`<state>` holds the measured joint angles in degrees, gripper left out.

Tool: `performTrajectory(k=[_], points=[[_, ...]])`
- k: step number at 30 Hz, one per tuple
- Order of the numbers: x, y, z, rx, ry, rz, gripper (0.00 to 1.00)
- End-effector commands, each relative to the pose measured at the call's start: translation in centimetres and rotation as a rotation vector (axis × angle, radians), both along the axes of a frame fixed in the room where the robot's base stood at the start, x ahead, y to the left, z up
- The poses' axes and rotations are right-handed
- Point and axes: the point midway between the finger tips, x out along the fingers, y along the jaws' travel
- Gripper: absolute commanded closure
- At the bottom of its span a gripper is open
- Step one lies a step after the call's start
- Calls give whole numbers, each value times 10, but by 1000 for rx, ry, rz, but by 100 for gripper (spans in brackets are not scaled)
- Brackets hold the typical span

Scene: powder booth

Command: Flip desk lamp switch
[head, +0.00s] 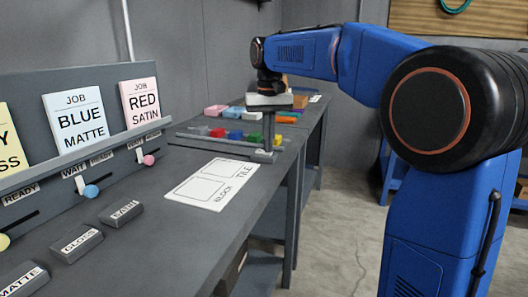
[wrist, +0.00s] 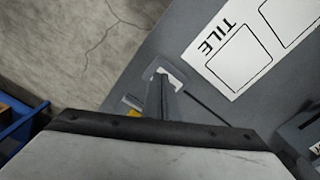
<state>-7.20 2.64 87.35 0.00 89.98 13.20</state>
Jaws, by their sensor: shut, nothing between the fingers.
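No desk lamp or switch can be made out for certain in either view. My gripper (head: 269,101) hangs pointing down over the far part of the bench (head: 150,243), near its right edge. Its pale body with a black rim fills the bottom of the wrist view (wrist: 165,157). It is shut and empty; its fingertips cannot be told apart. Directly below it is a slim grey upright (head: 268,130) with a flat foot; it shows narrowing away from me in the wrist view (wrist: 165,95). I cannot tell whether the gripper touches it.
A white BLOCK/TILE sheet (head: 207,184) lies nearer on the bench. Coloured blocks (head: 235,134) stand behind a rail left of the upright. Job cards (head: 76,122), slider knobs (head: 91,191) and labelled grey blocks (head: 76,243) line the left. Open floor (head: 335,215) lies right of the bench.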

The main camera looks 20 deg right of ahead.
Motion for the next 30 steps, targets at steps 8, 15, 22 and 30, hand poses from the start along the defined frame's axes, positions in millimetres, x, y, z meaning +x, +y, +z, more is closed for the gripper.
performTrajectory(k=[8, 15, 22, 30], points=[[0, 0, 6, 0, 0, 0, 100], [0, 0, 22, 0, 0, 0, 100], [0, 0, 37, 0, 0, 0, 100], [0, 0, 54, 0, 0, 0, 100]])
